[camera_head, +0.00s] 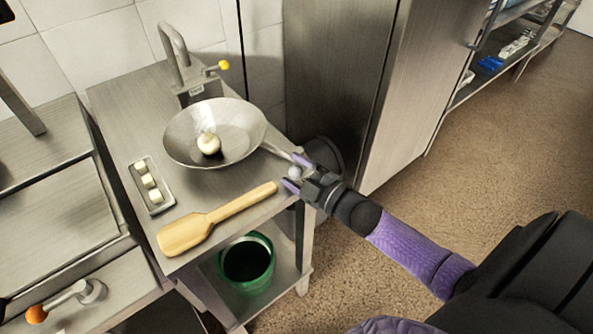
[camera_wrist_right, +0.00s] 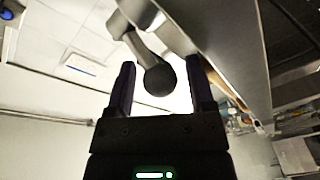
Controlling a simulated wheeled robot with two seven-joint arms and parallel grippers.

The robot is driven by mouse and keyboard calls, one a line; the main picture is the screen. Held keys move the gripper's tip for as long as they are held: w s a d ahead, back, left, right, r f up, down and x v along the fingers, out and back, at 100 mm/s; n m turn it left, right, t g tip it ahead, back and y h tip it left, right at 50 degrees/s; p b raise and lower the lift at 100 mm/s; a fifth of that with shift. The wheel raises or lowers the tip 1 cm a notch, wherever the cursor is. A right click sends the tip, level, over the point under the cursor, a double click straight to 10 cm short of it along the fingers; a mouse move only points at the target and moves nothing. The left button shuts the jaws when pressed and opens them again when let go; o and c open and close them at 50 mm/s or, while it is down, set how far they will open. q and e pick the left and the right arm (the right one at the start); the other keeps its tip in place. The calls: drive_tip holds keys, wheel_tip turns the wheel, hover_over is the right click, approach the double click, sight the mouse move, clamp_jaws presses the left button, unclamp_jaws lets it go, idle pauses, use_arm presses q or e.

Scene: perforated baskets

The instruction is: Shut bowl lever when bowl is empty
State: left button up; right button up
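A wide metal bowl (camera_head: 240,128) sits on the steel table, with one round whitish item (camera_head: 209,143) inside it. A long handle (camera_head: 277,151) runs from the bowl's right side toward my right gripper. My right gripper (camera_head: 292,172) is open at the table's right edge, with a grey ball knob (camera_head: 295,173) between its fingers. In the right wrist view, a dark ball (camera_wrist_right: 160,79) on a bent lever arm (camera_wrist_right: 137,42) stands between the fingers (camera_wrist_right: 160,85), with gaps on both sides. My left gripper is not in view.
A small tray (camera_head: 158,205) with several pale cubes and a wooden paddle (camera_head: 205,228) lie on the table. A tap with a yellow-knobbed lever (camera_head: 222,65) stands behind the bowl. A green bucket (camera_head: 247,286) is on the lower shelf. A steel cabinet (camera_head: 415,70) stands at right; the floor is open.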

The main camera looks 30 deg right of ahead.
clamp_jaws()
drive_tip(key=shift+w+a+r+m+h+p, duration=0.15)
drive_tip(key=shift+m+h+p, duration=0.15)
drive_tip(key=shift+h, duration=0.15)
drive_tip(key=shift+w+a+r+m+h+p, duration=0.1)
drive_tip(key=shift+m+h+p, duration=0.2)
drive_tip(key=shift+h, duration=0.15)
drive_tip(key=shift+w+a+m+t+h, duration=0.2)
drive_tip(key=shift+m+t+h, duration=0.1)
drive_tip(key=shift+m+h, duration=0.4)
drive_tip(key=shift+w+a+f+m+h, duration=0.15)
drive_tip(key=shift+m+h, duration=0.2)
drive_tip(key=shift+h, duration=0.3)
drive_tip(key=shift+w+m+h, duration=0.1)
drive_tip(key=shift+m+h, duration=0.2)
drive_tip(key=shift+h, duration=0.4)
drive_tip(key=shift+w+a+f+m+h, duration=0.15)
drive_tip(key=shift+m+h, duration=0.2)
drive_tip(key=shift+h, duration=0.3)
drive_tip(key=shift+r, duration=0.1)
drive_tip(key=shift+o, duration=1)
unclamp_jaws()
drive_tip(key=shift+s+d, duration=0.1)
